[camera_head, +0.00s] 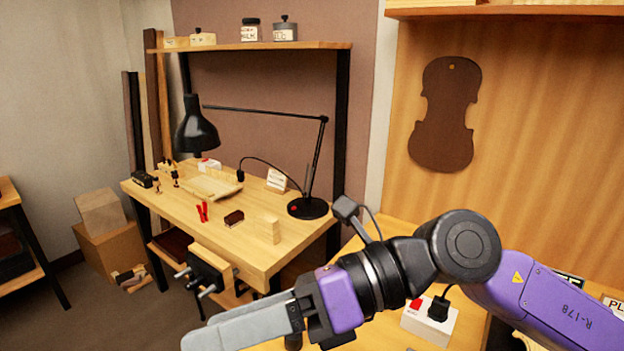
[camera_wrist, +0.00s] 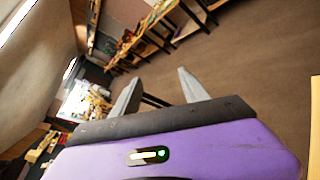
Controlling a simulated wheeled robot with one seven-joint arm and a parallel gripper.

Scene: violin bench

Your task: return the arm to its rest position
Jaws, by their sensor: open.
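My gripper (camera_head: 240,325) reaches toward the lower left in the head view, in front of the workbench. Its two grey fingers overlap there. In the wrist view the fingers of my gripper (camera_wrist: 155,92) stand apart with nothing between them, and the brown floor shows beyond. My purple and black arm comes in from the right edge of the head view, bent at a round black joint. The gripper touches nothing that I can see.
A workbench (camera_head: 160,192) stands ahead with a black lamp (camera_head: 196,132), red clips (camera_head: 203,212), a dark block (camera_head: 233,218) and a vise (camera_head: 205,268). Cardboard boxes (camera_head: 108,245) sit on the floor at left. Floor is clear at lower left.

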